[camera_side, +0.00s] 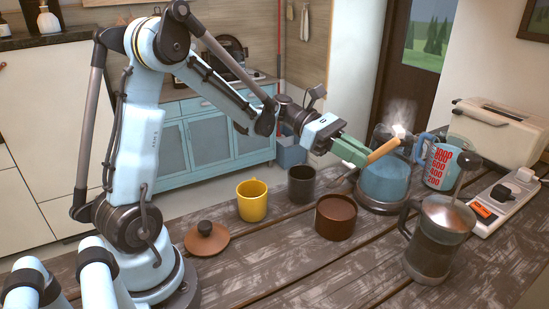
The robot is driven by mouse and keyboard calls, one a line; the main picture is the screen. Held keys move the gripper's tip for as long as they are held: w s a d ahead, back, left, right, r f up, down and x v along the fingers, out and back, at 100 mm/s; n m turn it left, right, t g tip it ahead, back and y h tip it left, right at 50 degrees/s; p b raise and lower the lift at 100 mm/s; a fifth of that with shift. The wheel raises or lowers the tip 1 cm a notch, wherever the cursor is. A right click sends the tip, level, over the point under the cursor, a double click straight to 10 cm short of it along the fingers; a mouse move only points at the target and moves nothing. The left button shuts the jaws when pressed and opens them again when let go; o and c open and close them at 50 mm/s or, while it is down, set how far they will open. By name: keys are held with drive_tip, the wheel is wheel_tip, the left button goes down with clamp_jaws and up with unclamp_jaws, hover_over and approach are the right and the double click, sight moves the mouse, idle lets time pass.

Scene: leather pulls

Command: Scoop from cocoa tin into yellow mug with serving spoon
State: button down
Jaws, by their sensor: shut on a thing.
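My gripper (360,154) has green fingers shut on the wooden handle of the serving spoon (384,151). The spoon is tilted, with its handle up to the right. Its grey lower end (341,182) points down to the left, above and behind the cocoa tin as seen here. The cocoa tin (336,219) is round, brown and open at the top; its contents cannot be made out. The yellow mug (252,203) stands upright left of the tin, apart from my gripper. I cannot tell whether the spoon carries anything.
A dark mug (301,185) stands between the yellow mug and tin. A brown lid (207,238) lies left. A steaming glass kettle (385,188), measuring jug (441,166), French press (433,240) and power strip (508,201) crowd the right. The front wooden tabletop (320,275) is clear.

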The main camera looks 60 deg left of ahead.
sight(355, 168)
wheel_tip(355, 168, down, 10)
idle(0.9)
drive_tip(key=shift+r, duration=0.1)
drive_tip(key=shift+d, duration=0.1)
idle(1.9)
drive_tip(key=shift+r, duration=0.1)
drive_tip(key=shift+r, duration=3.15)
